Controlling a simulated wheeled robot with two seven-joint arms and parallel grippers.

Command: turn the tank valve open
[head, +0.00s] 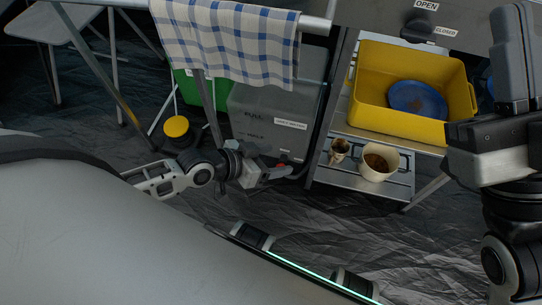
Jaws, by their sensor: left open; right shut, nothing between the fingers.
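A grey tank (275,112) with white labels stands on the floor beneath the hanging towel. A small red part (281,166), which may be its valve handle, shows low at the tank's front right. My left gripper (272,178) is open right at this part. Whether they touch cannot be made out, and the dark wrist covers some of the tank's lower front. A dark knob (418,30) sits between OPEN and CLOSED labels on the grey panel at the top right. My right gripper (515,60) is raised at the right edge, shut and empty.
A yellow bin (453,95) with a blue plate (417,100) stands on the metal shelf. A cream mug (378,165) is on the lower shelf. A checked towel (232,40) hangs over the tank. A folding chair stands at the left. Crumpled dark sheet covers the floor.

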